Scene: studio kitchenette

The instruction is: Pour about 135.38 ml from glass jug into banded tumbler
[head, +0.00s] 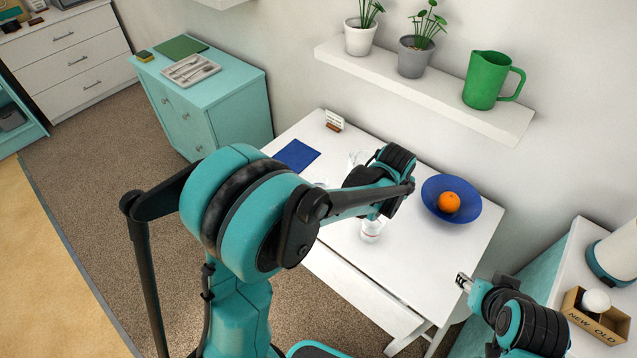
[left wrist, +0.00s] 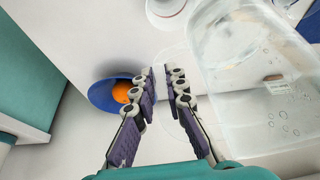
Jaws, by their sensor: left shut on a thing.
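The glass jug (head: 358,158) is clear and mostly hidden behind my left arm in the head view. In the left wrist view the glass jug (left wrist: 240,75) fills the right side, with bubbles or drops in it. My left gripper (left wrist: 163,82) is shut on the jug, its pads a little apart on clear glass that is hard to see. The banded tumbler (head: 371,230) stands on the white table, below my left gripper in the head view. A round rim with a reddish line, probably the tumbler (left wrist: 168,8), shows at the top of the wrist view. My right gripper (head: 463,281) is beyond the table's right edge; its opening is unclear.
A blue bowl (head: 475,207) with an orange (head: 448,202) is on the table (head: 395,265), right of the tumbler. A blue napkin (head: 296,155) and a small card (head: 334,120) lie at the left. A shelf (head: 430,87) with plants and a green pitcher (head: 487,80) hangs above.

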